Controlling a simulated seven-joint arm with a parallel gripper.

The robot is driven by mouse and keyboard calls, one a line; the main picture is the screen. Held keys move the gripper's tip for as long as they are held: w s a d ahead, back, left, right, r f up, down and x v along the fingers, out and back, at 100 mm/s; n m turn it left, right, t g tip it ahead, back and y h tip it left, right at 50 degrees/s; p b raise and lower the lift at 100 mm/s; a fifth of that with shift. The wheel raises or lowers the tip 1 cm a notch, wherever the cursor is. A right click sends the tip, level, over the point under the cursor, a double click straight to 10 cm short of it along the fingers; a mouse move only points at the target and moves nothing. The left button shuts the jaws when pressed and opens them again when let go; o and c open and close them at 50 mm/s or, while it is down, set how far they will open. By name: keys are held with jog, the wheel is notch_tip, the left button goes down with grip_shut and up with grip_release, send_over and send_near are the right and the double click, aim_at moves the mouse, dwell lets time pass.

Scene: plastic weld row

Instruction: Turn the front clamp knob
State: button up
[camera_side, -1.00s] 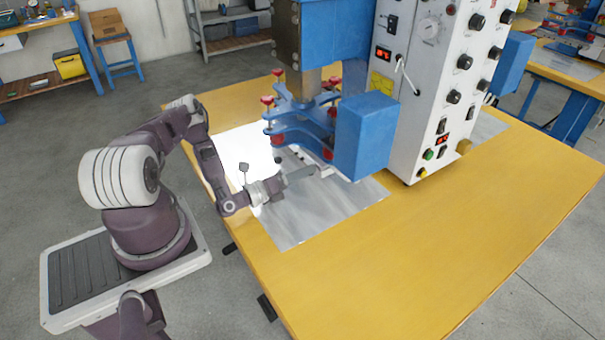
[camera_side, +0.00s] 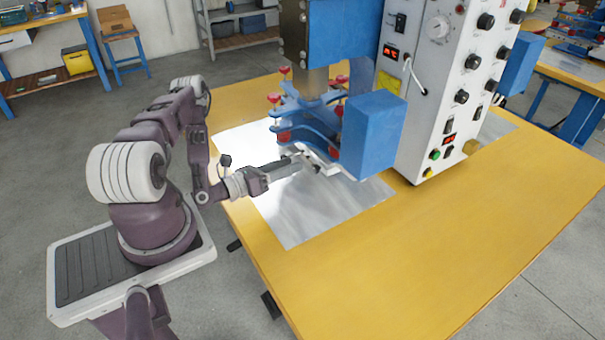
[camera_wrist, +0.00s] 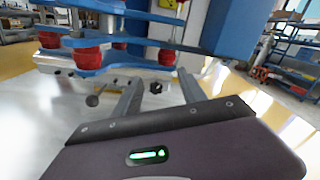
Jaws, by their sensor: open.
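The wrist view shows a small black knob (camera_wrist: 155,87) at the pale metal clamp bar (camera_wrist: 118,72), low on the welding machine. It appears between the fingers of my gripper (camera_wrist: 161,77), which is open with nothing held. A second dark round knob (camera_wrist: 93,100) on a short stem is left of the left finger. I cannot tell which of the two is the front one. In the side view my gripper (camera_side: 302,162) reaches under the machine's blue jaws at the clamp's near end. The knobs are too small or hidden there, and contact cannot be told.
Blue jaw plates (camera_wrist: 120,45) with red cylinders (camera_wrist: 88,59) hang just above the fingers. A blue box (camera_side: 372,135) hangs right of my gripper. A grey sheet (camera_side: 305,215) lies on the yellow table (camera_side: 430,260), whose front area is clear.

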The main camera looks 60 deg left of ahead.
jog(key=m, duration=0.4)
send_near(313, 169)
jog(key=shift+w+d+r, duration=0.1)
jog(key=shift+w, duration=0.7)
jog(key=w, duration=0.6)
jog(key=shift+w, duration=0.4)
grip_shut()
jog(key=shift+n, duration=0.3)
